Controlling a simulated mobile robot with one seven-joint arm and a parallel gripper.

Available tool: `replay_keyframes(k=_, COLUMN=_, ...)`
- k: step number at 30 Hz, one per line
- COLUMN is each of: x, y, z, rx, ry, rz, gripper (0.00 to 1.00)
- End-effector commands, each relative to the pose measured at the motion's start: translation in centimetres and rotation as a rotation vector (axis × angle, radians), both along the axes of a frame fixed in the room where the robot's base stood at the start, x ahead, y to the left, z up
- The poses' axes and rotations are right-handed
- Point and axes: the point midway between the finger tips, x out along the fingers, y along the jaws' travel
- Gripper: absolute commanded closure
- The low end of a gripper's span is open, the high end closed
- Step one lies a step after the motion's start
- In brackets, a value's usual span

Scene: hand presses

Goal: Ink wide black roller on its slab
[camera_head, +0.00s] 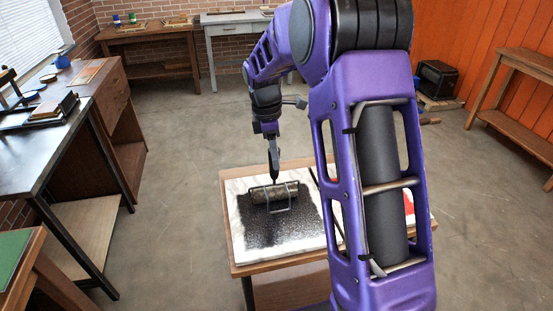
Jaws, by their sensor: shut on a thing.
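The wide black roller (280,191) lies across the upper part of a black ink patch (275,225) on a white marble slab (239,251). Its thin metal frame shows on the near side of the roller. My gripper (274,179) reaches down from above at the roller's far side. It is shut on the roller's handle, which is mostly hidden by the fingers. The slab rests on a small wooden table (280,261). The ink looks speckled and covers much of the slab's middle.
My purple arm hides the table's right part, where a bit of red (408,203) shows. A dark-topped bench (45,150) with a small press stands at the left. A wooden table (150,35) and a grey table (235,22) stand at the back. The floor between is clear.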

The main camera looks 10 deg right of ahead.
Motion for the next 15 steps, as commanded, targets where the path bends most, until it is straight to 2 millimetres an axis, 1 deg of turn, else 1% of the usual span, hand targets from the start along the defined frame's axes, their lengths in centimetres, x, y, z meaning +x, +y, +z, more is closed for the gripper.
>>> replay_keyframes(k=3, x=1.0, y=0.0, z=0.0, rx=0.0, ry=-0.002, rz=0.0, gripper=1.0)
replay_keyframes(k=8, x=1.5, y=0.0, z=0.0, rx=0.0, ry=-0.001, rz=0.0, gripper=1.0)
replay_keyframes(k=11, x=1.4, y=0.0, z=0.0, rx=0.0, ry=-0.001, rz=0.0, gripper=1.0)
replay_keyframes(k=15, x=0.4, y=0.0, z=-0.1, rx=0.0, ry=-0.001, rz=-0.001, gripper=1.0)
